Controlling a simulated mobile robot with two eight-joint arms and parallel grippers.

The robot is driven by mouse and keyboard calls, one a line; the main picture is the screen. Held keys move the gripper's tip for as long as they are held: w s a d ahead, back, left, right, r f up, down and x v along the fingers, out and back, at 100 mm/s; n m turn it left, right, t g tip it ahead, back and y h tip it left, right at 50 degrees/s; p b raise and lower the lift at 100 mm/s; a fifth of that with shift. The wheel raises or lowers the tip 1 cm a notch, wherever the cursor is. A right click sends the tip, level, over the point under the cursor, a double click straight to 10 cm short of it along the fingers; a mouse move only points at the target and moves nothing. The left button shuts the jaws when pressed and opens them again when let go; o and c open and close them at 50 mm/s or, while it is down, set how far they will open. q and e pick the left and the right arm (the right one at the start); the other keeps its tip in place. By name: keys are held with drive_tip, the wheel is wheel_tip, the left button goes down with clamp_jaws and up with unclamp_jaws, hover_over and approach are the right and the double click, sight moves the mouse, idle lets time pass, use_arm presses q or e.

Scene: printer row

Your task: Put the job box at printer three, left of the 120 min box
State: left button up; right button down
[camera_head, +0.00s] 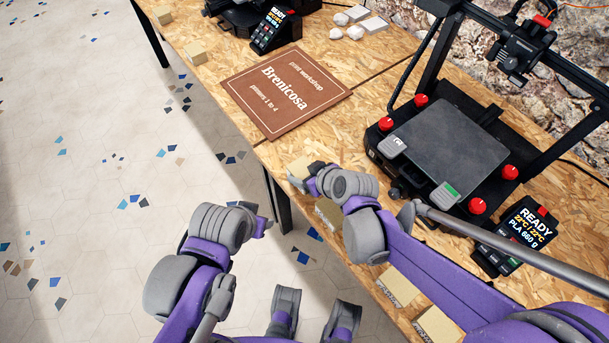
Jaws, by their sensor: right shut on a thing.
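My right gripper (311,178) is over the front edge of the wooden table, shut on a small tan box (297,169) that shows just beyond its fingers. The fingers partly hide this box. Another tan box (327,213) with dark print stands at the table edge below my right wrist, which covers part of it. Two more labelled tan boxes (398,288) (438,326) stand farther along the edge; their print is too small to read. My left gripper (262,228) hangs over the floor, off the table; its jaws cannot be made out.
A printer (448,140) with red knobs and a READY display (518,236) stands behind my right arm. A brown Brenicosa sign (285,92) lies left of it. Tan boxes (195,52) (161,15) sit near another printer at the far end. Bare table lies between sign and printer.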

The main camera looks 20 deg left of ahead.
drive_tip(key=shift+f, duration=0.7)
drive_tip(key=shift+f, duration=0.25)
unclamp_jaws()
drive_tip(key=shift+r, duration=0.1)
drive_tip(key=shift+r, duration=0.1)
drive_tip(key=shift+d+r, duration=0.1)
drive_tip(key=shift+r, duration=0.1)
drive_tip(key=p+v, duration=0.2)
drive_tip(key=v, duration=0.9)
drive_tip(key=shift+s+d+r, duration=0.2)
drive_tip(key=shift+d, duration=0.05)
